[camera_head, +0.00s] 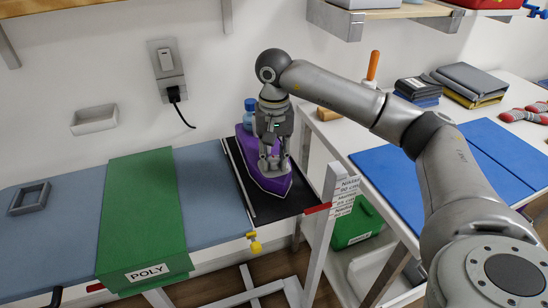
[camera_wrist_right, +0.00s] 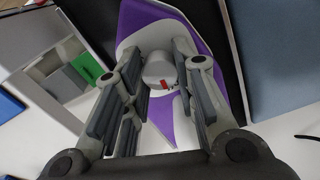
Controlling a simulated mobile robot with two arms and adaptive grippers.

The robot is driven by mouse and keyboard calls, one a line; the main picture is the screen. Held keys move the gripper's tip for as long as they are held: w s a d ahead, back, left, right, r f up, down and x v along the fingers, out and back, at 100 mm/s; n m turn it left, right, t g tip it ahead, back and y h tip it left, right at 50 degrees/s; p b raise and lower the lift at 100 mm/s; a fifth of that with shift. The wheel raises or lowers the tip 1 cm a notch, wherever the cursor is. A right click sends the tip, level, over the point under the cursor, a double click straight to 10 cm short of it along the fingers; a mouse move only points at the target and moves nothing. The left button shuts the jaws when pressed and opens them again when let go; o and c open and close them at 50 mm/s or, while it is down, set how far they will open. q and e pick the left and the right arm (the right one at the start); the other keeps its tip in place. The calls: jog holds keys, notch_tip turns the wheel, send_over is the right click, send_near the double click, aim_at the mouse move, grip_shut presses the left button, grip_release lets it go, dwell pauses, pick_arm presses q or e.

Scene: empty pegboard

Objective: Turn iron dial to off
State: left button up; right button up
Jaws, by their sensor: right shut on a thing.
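A purple and white iron (camera_head: 275,185) lies on a dark rest at the right end of the blue-grey ironing surface. In the right wrist view its purple body (camera_wrist_right: 226,50) fills the upper middle. The white round dial (camera_wrist_right: 159,68) with a small red mark sits between my fingers. My right gripper (camera_head: 273,166) reaches down onto the iron from above. In the right wrist view the gripper (camera_wrist_right: 158,62) is shut on the dial, one finger at each side. The dial is hidden by the gripper in the head view. My left gripper is out of view.
A blue bottle (camera_head: 249,113) stands behind the iron. A green "POLY" cover (camera_head: 139,215) drapes over the ironing surface (camera_head: 212,190) at left. A table with a blue mat (camera_head: 390,180) and folded cloths is at right. A wall outlet (camera_head: 166,71) is behind.

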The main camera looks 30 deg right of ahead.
aim_at(274, 159)
jog(key=shift+n, duration=0.4)
jog(key=o, duration=1.1)
jog(key=shift+c, duration=0.2)
jog(key=shift+r, duration=0.15)
notch_tip(274, 159, up, 7)
jog(key=shift+r, duration=0.15)
